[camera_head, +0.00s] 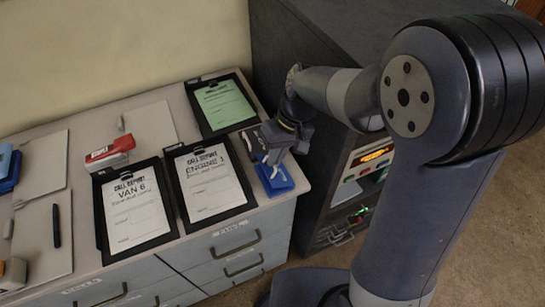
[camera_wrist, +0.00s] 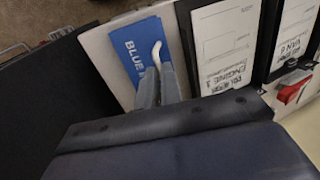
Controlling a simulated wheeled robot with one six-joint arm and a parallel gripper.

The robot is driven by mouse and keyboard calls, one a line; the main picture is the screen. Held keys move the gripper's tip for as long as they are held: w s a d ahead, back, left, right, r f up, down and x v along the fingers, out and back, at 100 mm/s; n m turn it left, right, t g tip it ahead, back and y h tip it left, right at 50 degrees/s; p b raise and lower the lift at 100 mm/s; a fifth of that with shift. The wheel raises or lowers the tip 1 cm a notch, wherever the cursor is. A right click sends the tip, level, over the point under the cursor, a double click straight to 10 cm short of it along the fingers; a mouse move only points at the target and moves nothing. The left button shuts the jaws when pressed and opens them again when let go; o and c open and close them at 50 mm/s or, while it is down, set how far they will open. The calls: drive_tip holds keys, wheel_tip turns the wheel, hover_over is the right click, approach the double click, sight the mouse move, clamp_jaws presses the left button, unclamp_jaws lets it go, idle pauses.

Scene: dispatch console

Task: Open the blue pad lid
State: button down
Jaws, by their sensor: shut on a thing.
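The blue pad (camera_head: 276,181) lies at the right end of the counter, beside the ENGINE 1 clipboard. Its blue lid (camera_wrist: 131,48), with white lettering starting "BLUE", faces up in the wrist view. A pale curved tab (camera_wrist: 157,52) shows on the lid right at my fingertips. My gripper (camera_head: 272,160) reaches down over the pad from behind. In the wrist view my gripper (camera_wrist: 158,75) is shut at the lid's edge by the tab. The fingers hide part of the lid, and I cannot tell whether it is tilted.
The ENGINE 1 clipboard (camera_head: 211,185) and VAN 6 clipboard (camera_head: 134,212) lie left of the pad. A green-sheet clipboard (camera_head: 221,104) is behind, and a red stapler (camera_head: 110,155) further left. A dark cabinet (camera_head: 330,60) stands close on the right.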

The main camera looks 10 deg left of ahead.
drive_tip(key=shift+d, duration=0.1)
idle(0.3)
drive_tip(key=c, duration=1.6)
unclamp_jaws()
drive_tip(key=v, duration=1.1)
drive_tip(key=shift+w+d+f+b, duration=0.1)
drive_tip(key=shift+b, duration=0.3)
